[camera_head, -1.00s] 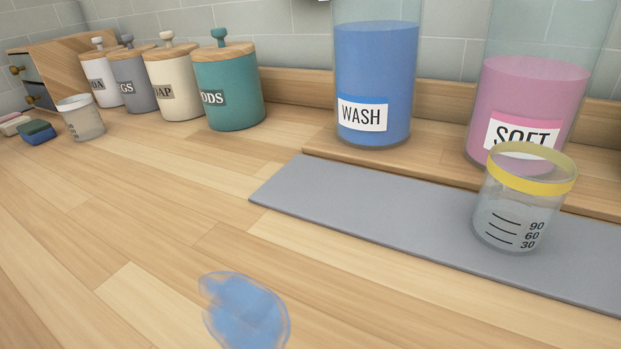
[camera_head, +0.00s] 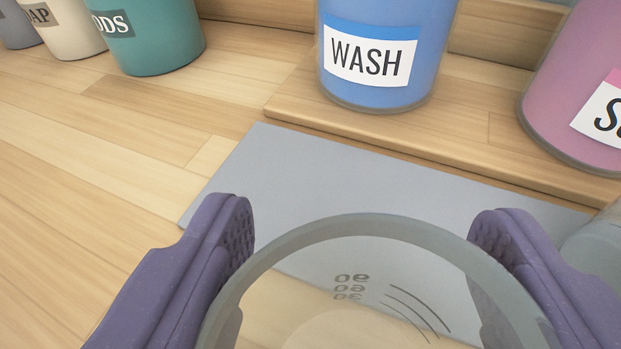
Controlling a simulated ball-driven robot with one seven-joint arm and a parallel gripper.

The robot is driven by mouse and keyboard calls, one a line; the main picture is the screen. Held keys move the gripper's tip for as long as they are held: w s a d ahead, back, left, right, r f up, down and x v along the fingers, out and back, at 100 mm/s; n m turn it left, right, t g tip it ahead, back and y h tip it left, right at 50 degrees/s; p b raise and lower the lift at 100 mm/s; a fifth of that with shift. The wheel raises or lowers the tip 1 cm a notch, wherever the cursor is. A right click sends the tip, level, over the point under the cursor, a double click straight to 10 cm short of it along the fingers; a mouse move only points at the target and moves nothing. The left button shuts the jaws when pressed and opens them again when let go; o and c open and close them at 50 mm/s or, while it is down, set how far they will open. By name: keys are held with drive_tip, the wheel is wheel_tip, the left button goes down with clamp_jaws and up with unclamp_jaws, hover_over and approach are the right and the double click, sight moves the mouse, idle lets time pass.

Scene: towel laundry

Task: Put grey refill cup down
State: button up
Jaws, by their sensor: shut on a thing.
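My gripper (camera_head: 362,222) has two purple fingers, one on each side of a clear cup with a grey rim, the grey refill cup (camera_head: 365,226). It is shut on the cup. The cup is at the bottom middle, with 30, 60 and 90 marks seen reversed through its wall. Its lower part runs out of the picture, so I cannot tell whether its base touches anything. Behind it lies a flat grey mat (camera_head: 290,165), which also shows through the cup.
A blue WASH jar (camera_head: 385,25) and a pink SOFT jar (camera_head: 560,95) stand on a low wooden ledge (camera_head: 450,135) behind the mat. Part of another clear vessel (camera_head: 600,250) is close to the right finger. Canisters, including a teal one (camera_head: 160,40), stand back left. The left counter is clear.

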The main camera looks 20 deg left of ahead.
sight(347, 302)
drive_tip(key=shift+w+a+f, duration=0.15)
drive_tip(key=shift+w, duration=0.1)
drive_tip(key=shift+f+b, duration=0.7)
drive_tip(key=shift+f, duration=0.95)
drive_tip(key=shift+f, duration=0.15)
drive_tip(key=o, duration=1)
